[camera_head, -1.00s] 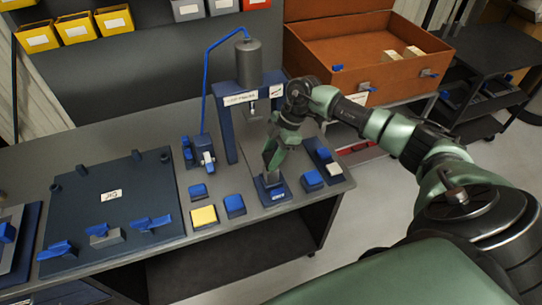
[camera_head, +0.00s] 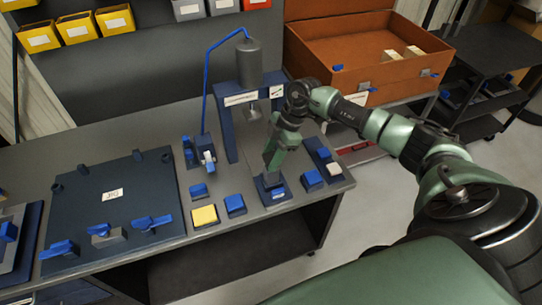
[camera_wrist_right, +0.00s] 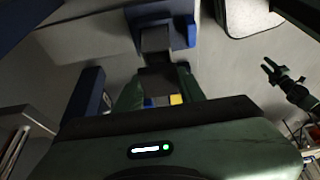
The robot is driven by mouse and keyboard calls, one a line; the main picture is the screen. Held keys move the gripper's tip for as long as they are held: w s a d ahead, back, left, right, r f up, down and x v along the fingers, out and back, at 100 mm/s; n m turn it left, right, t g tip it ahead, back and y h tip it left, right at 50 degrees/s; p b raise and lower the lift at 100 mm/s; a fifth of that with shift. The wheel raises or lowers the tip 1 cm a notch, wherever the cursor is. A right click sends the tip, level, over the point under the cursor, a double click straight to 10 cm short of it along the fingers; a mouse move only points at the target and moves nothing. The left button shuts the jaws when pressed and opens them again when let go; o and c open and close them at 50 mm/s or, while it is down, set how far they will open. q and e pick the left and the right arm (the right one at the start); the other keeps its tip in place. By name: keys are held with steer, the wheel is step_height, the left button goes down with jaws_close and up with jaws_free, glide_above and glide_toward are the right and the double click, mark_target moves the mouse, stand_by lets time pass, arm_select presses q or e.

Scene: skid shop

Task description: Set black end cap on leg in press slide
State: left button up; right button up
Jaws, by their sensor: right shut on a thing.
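My right gripper (camera_head: 271,162) reaches down in front of the press, just above the blue press slide (camera_head: 276,195) at the table's front edge. In the right wrist view a grey leg (camera_wrist_right: 155,40) stands out from the blue slide block (camera_wrist_right: 184,30) toward my fingers. A dark piece, apparently the black end cap (camera_wrist_right: 157,78), is between the fingers, at the leg's end. They are shut on it. Whether cap and leg touch is too dark to tell. My left gripper (camera_wrist_right: 270,68) shows small at the right wrist view's edge, its fingers apart.
The blue press frame (camera_head: 226,130) with its grey cylinder (camera_head: 248,62) stands behind my gripper. A yellow block (camera_head: 204,215) and small blue-topped blocks lie left of the slide. A dark jig plate (camera_head: 115,215) is farther left. An orange crate (camera_head: 330,65) stands behind right.

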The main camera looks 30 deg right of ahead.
steer(key=shift+f, duration=0.75)
stand_by(0.5)
steer(key=o, duration=1.8)
steer(key=shift+r, duration=0.15)
steer(key=shift+r+p, duration=3.2)
steer(key=shift+r, duration=0.25)
steer(key=shift+f, duration=0.1)
